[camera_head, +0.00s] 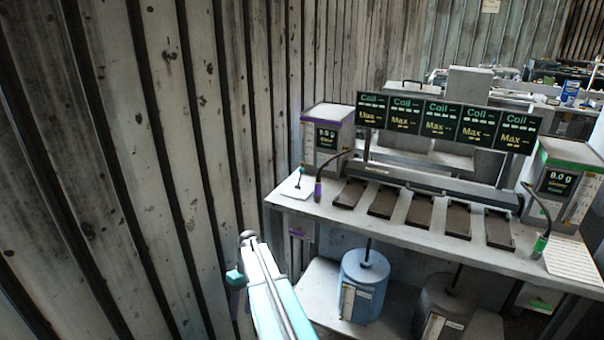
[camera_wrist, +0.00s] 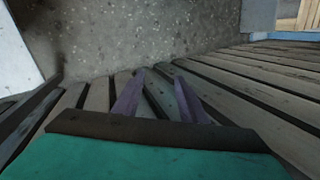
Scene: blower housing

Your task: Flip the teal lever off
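I cannot make out a teal lever in either view. My gripper (camera_wrist: 160,80) shows in the wrist view, with two purple-grey fingers apart and nothing between them. Beyond the fingers are wooden slats and a speckled grey surface. The teal band along the bottom of the wrist view is my own gripper body. In the head view my white and teal arm rises at the bottom centre, beside the plank wall. The gripper's fingers cannot be made out there.
A plank wall (camera_head: 130,150) fills the left. A workbench (camera_head: 400,232) at right carries several coil displays (camera_head: 435,121), dark trays, a purple-trimmed unit (camera_head: 328,140) and a green-trimmed unit (camera_head: 562,178). A blue cylinder (camera_head: 364,285) and a dark cylinder (camera_head: 447,306) stand below.

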